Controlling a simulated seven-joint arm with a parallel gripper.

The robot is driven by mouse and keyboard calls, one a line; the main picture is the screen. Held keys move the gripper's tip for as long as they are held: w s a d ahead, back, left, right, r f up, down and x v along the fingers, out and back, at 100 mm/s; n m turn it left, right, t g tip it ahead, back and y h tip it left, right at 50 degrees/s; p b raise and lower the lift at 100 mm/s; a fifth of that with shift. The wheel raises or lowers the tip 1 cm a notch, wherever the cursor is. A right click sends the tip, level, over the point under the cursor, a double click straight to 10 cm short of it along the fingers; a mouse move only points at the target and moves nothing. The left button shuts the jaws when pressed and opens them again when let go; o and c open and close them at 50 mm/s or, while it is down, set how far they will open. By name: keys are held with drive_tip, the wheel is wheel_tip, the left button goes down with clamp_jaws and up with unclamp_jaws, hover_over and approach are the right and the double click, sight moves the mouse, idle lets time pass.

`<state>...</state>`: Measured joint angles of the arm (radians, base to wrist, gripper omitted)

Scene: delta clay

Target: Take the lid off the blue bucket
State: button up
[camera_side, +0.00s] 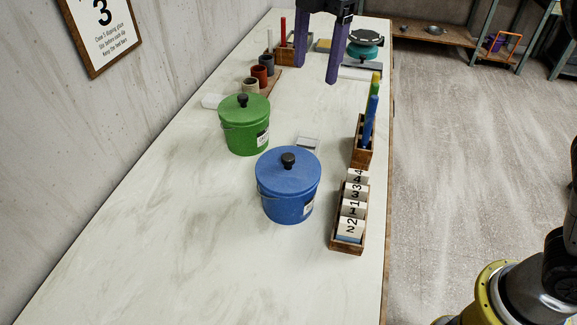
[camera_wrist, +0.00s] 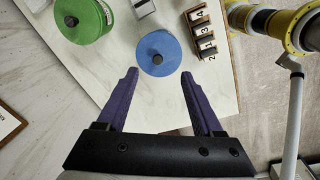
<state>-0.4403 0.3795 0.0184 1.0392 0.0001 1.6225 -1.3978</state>
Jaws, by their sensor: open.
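The blue bucket (camera_side: 287,203) stands upright on the pale table, with its blue lid (camera_side: 288,170) on top and a dark knob (camera_side: 288,160) at the lid's centre. In the wrist view the blue lid (camera_wrist: 157,52) shows from above, just beyond and between the fingertips, with its knob (camera_wrist: 157,59) in view. My gripper (camera_side: 318,74) has two purple fingers spread apart and empty. It hangs above the table, high and apart from the bucket. In the wrist view my gripper (camera_wrist: 158,72) is also open with nothing between the fingers.
A green lidded bucket (camera_side: 246,135) stands left of and behind the blue one. A wooden rack of numbered cards (camera_side: 347,225) and a wooden holder with coloured sticks (camera_side: 364,145) stand to the right. A small pale item (camera_side: 307,143) lies behind. The front table (camera_side: 200,260) is clear.

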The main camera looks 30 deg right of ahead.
drive_tip(key=g, duration=0.1)
approach(288, 156)
wheel_tip(288, 156, down, 4)
drive_tip(key=shift+s+r+n, duration=0.1)
drive_tip(key=shift+r+n, duration=0.1)
drive_tip(key=shift+n, duration=0.2)
drive_tip(key=shift+a+f, duration=0.15)
drive_tip(key=shift+f, duration=2.75)
clamp_jaws()
